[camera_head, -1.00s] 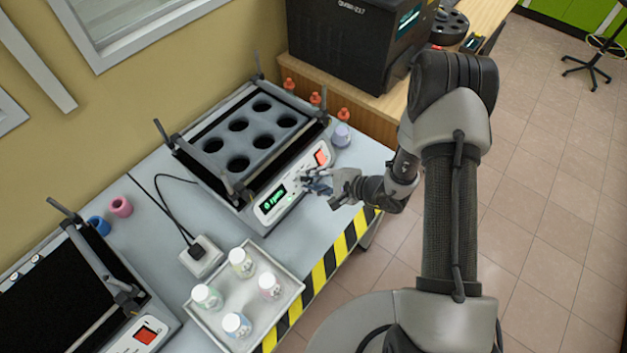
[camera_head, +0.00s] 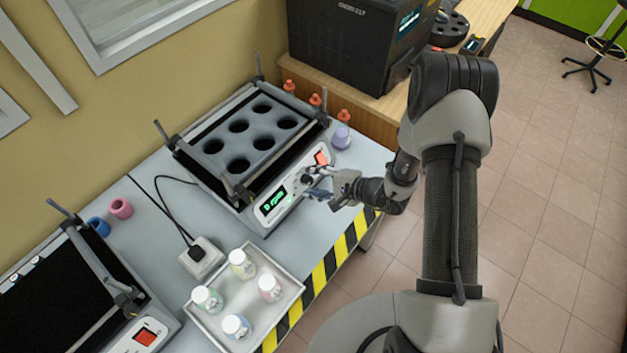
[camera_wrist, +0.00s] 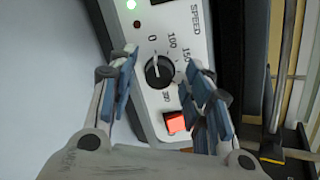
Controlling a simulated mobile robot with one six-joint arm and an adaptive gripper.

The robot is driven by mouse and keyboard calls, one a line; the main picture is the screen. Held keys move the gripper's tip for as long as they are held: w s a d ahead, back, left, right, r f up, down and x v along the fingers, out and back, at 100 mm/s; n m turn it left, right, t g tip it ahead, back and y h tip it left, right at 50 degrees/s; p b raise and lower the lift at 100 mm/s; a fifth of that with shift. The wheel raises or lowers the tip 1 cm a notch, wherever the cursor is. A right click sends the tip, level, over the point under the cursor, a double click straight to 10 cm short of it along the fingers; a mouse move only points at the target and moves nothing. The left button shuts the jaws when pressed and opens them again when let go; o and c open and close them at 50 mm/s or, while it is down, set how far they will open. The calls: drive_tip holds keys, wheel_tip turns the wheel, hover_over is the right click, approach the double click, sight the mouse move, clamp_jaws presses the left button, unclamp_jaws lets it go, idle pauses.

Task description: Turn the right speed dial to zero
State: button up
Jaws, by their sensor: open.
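The speed dial (camera_wrist: 160,71) is a round black knob on the shaker's white front panel (camera_wrist: 174,18). Its printed scale runs from 0 past 100 and 150. A pale mark shows on the knob, but I cannot tell exactly which number it meets. My gripper (camera_wrist: 163,75) is open, with one blue-padded finger on each side of the dial. Gaps show between pads and knob, so it is not gripped. In the head view my gripper (camera_head: 319,187) is at the front of the right shaker (camera_head: 212,198), close to the dial (camera_head: 306,178).
A red switch (camera_wrist: 174,122) sits beside the dial, close to one finger. A green display (camera_head: 273,201) is lit on the panel. A tray (camera_head: 215,328) with several white-capped bottles stands in front. Another shaker (camera_head: 150,322) is at lower left.

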drive_tip(key=v, duration=1.2)
drive_tip(key=s+a+r+n+g+h, duration=0.1)
drive_tip(key=s+a+r+n+g, duration=0.25)
drive_tip(key=r, duration=0.55)
drive_tip(key=s+a+r+n+g, duration=0.1)
drive_tip(key=s+r+n+g, duration=0.1)
drive_tip(key=s+r+n, duration=0.45)
drive_tip(key=s+d+r+n+t+h, duration=0.2)
drive_tip(key=s+d+r+t+h, duration=0.2)
drive_tip(key=s+d+r+h, duration=0.5)
wheel_tip(320, 180, up, 3)
drive_tip(key=shift+s+d+r, duration=0.2)
drive_tip(key=shift+s+d, duration=0.45)
drive_tip(key=shift+s, duration=0.2)
drive_tip(key=shift+c, duration=0.4)
